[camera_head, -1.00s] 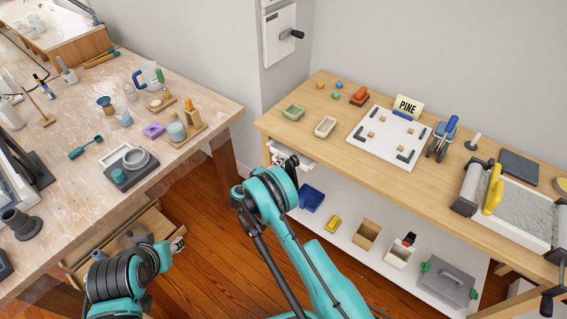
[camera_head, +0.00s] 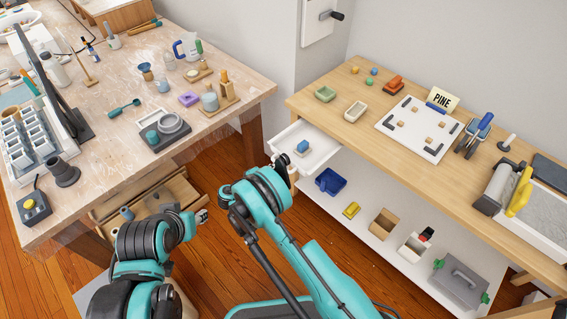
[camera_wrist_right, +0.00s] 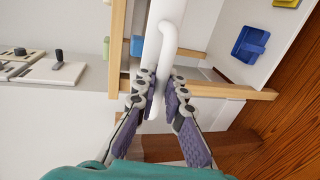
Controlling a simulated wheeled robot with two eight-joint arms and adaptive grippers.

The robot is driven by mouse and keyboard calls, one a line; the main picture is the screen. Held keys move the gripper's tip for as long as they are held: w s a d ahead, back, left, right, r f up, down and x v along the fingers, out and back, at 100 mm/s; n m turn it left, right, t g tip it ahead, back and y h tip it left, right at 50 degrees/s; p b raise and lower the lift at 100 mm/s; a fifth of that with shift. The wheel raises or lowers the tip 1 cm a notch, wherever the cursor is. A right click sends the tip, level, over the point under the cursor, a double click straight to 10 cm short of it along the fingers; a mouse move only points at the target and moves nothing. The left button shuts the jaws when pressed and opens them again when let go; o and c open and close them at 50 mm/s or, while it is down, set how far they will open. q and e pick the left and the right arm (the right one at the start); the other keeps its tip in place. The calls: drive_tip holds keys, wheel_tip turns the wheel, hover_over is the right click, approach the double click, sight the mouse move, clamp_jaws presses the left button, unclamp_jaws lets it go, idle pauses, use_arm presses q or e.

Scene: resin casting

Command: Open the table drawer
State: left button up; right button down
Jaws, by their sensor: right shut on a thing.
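The white table drawer (camera_head: 318,154) stands pulled out from under the wooden table (camera_head: 330,112) on the right, with a small blue block (camera_head: 302,147) inside. My right gripper (camera_head: 285,166) is at the drawer's front. In the right wrist view, its purple-padded fingers (camera_wrist_right: 161,92) are closed around the white bar handle (camera_wrist_right: 168,42). My left gripper (camera_head: 202,217) is empty-looking, away from that drawer, near the left workbench; its jaws are too small to judge.
A wooden drawer (camera_head: 160,197) stands open under the left workbench (camera_head: 95,165). A white lower shelf (camera_head: 365,222) holds a blue bin (camera_head: 330,181), a yellow block (camera_head: 351,210) and boxes. Wooden floor (camera_head: 228,165) lies clear between the tables.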

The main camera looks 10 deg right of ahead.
drive_tip(key=c, duration=1.9)
unclamp_jaws()
drive_tip(key=shift+o, duration=0.2)
drive_tip(key=shift+a, duration=0.1)
drive_tip(key=v, duration=0.7)
drive_tip(key=shift+s+a, duration=0.1)
drive_tip(key=shift+s, duration=0.05)
